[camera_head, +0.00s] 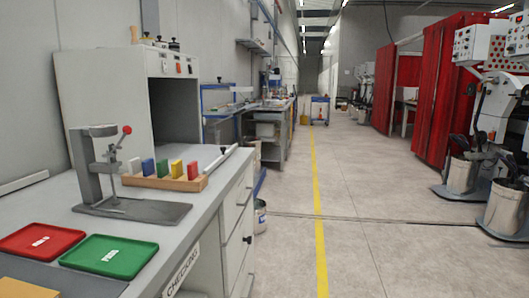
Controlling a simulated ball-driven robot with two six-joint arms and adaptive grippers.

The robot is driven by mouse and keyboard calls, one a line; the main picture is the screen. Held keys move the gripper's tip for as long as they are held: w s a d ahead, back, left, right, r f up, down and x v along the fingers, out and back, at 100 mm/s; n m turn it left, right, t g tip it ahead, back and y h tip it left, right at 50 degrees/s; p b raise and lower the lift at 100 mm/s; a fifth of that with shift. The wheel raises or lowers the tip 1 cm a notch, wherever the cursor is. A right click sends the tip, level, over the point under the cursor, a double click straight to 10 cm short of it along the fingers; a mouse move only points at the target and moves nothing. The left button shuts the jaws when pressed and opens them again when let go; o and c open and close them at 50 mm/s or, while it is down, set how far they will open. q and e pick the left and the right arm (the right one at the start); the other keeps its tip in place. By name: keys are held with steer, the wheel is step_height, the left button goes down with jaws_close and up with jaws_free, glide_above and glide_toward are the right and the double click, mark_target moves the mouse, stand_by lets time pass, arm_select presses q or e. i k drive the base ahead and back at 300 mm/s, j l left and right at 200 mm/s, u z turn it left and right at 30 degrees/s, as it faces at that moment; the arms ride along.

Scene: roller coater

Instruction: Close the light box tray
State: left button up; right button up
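The light box appears to be the grey-white cabinet (95,95) at the back of the workbench on the left, with a dark opening (173,109) in its front. A pale flat surface (200,153) lies in front of the opening, and a light bar (222,158) runs along its outer right edge. This looks like the tray pulled out, but I cannot clearly separate it from the bench top. Neither of my grippers is in view.
On the bench stand a grey press (92,170) with a red knob and a wooden rack (165,183) of coloured blocks. A red tray (40,241) and a green tray (110,256) lie nearer. The floor (385,235) right of the bench is clear.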

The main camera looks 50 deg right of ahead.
mark_target(209, 157)
steer(key=k+l+z, duration=0.1)
steer(key=z, duration=0.9)
steer(key=i+l+u, duration=0.1)
steer(key=u, duration=0.3)
